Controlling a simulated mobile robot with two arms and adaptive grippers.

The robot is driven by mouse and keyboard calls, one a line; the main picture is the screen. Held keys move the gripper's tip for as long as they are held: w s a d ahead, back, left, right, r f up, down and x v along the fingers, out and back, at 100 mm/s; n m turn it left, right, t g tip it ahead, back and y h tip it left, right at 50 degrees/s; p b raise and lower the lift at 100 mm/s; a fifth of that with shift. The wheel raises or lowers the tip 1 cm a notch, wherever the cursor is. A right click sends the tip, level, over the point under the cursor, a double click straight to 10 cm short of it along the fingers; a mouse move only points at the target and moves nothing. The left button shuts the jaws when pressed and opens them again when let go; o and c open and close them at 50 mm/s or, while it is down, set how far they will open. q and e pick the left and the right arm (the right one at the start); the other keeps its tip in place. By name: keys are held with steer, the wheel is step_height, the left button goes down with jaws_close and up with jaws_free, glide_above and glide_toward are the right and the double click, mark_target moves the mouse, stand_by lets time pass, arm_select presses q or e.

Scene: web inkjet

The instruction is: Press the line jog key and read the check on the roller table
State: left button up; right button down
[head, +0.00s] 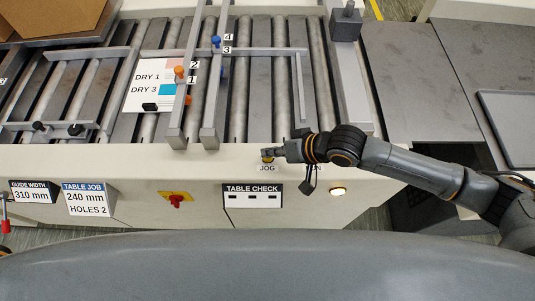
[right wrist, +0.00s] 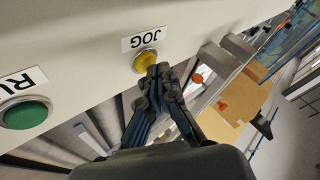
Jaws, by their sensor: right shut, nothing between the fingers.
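The yellow JOG key (right wrist: 146,61) is on the cream front panel, beside its JOG label. In the head view the key (head: 267,159) is partly hidden by my right gripper (head: 266,151). My right gripper is shut and empty, its fingertips (right wrist: 160,72) right at the key's edge in the right wrist view. I cannot tell whether they touch it. The TABLE CHECK display (head: 253,198) shows only small dark dashes on white. The roller table (head: 262,85) carries a printed sheet (head: 150,85) reading DRY 1 and DRY 3. My left gripper is not in view.
A green RUN button (right wrist: 25,113) is near the JOG key. A red knob on a yellow plate (head: 176,199) is left of the display. Signs read TABLE JOB 240 mm, HOLES 2 (head: 87,199) and GUIDE WIDTH 310 mm (head: 33,192). Metal guide bars (head: 211,120) cross the rollers.

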mark_target(271, 158)
steer(key=shift+f, duration=0.35)
stand_by(0.6)
steer(key=shift+r+p, duration=0.9)
steer(key=shift+p, duration=0.15)
step_height(271, 158, up, 5)
steer(key=p, duration=0.5)
steer(key=shift+p, duration=0.3)
